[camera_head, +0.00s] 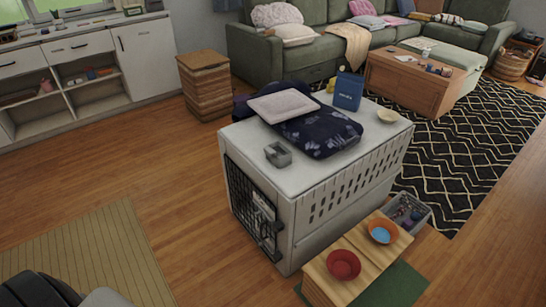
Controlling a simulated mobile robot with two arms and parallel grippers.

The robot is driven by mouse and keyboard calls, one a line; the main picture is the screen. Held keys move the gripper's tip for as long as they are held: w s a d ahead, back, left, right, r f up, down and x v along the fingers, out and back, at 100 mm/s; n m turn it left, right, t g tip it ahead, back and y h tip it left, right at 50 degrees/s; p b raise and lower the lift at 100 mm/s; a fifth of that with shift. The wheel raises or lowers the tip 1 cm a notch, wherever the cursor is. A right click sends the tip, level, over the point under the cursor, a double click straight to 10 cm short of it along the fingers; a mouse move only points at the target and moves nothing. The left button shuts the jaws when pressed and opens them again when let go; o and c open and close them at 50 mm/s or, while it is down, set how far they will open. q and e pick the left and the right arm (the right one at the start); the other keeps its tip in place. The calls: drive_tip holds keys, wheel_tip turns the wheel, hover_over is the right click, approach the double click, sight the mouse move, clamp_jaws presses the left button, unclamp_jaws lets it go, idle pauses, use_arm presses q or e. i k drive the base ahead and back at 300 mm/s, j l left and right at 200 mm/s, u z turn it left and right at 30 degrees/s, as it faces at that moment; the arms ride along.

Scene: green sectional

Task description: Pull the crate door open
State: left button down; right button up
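The crate (345,190) is a large pale grey box with slotted vents along its long side. It stands on the wood floor in the middle of the head view. Its door (252,205) is a dark wire grid on the end that faces the lower left. The door looks closed, flush in its frame. A darker latch or handle part shows near its right edge, too small to make out. Something pale shows behind the bars. Neither of my grippers is in view.
A navy cushion (330,137), a grey box (278,154) and a blue bag (348,91) sit on the crate. A wooden stand (335,290) with two bowls is close at the right. Floor left of the door is clear, with a striped mat (85,250).

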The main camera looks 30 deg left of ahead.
sight(273, 215)
drive_tip(key=u, duration=1.05)
